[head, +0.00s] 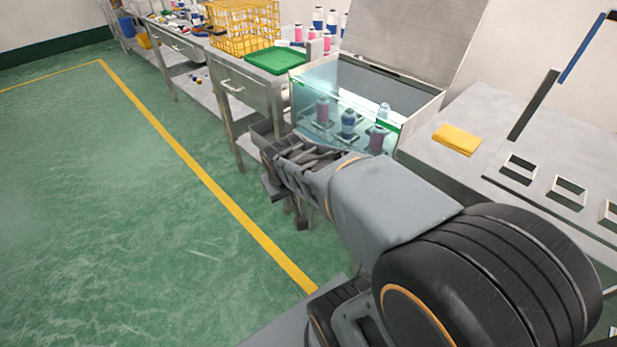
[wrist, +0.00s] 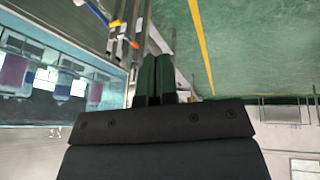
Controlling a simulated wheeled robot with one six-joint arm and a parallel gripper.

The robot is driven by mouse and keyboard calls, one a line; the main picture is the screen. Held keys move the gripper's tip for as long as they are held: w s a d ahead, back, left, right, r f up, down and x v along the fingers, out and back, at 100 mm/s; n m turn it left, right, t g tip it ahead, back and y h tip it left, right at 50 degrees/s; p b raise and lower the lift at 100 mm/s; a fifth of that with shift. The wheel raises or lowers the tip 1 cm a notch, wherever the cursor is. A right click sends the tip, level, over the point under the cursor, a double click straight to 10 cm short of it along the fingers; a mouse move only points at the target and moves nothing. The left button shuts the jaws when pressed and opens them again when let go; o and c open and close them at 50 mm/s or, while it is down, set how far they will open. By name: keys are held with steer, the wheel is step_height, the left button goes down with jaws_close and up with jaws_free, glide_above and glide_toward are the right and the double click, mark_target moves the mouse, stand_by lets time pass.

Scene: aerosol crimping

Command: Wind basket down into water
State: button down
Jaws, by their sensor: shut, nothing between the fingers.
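The glass water tank (head: 306,88) stands beyond my arm in the head view, with its lid (head: 415,35) raised. Several cans with pink or blue bodies, such as the blue can (head: 348,122), stand upright inside, in dark holders. I cannot tell the basket frame or the water level clearly. In the wrist view the tank (wrist: 60,117) is at the left, with cans (wrist: 62,85) behind its glass. My gripper (head: 285,208) is in front of the tank, low beside the bench; its fingers (wrist: 158,62) are together and empty. No winding handle is clearly visible.
A yellow wire crate (head: 240,28) and a green tray (head: 276,60) are on the bench left of the tank. A yellow cloth (head: 457,138) lies on the right bench, beside square cut-outs. The green floor (head: 90,200) at left is clear.

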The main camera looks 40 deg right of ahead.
steer(key=w+d+f+n+t+h+p, duration=0.1)
steer(key=w+d+f+t, duration=0.3)
steer(key=d, duration=0.6)
steer(key=w+d+f+t+h+p, duration=0.1)
steer(key=w+d+f, duration=0.1)
steer(key=w+d, duration=0.6)
steer(key=s+d+f+n+t+y+p, duration=0.2)
steer(key=s+d+f+t+y, duration=0.3)
steer(key=f, duration=0.5)
steer(key=w+a+f+g+y+b, duration=0.1)
steer(key=w+f+b, duration=0.1)
steer(key=w+f, duration=0.5)
steer(key=shift+w+b, duration=0.35)
steer(key=shift+w, duration=1)
steer(key=shift+f, duration=0.15)
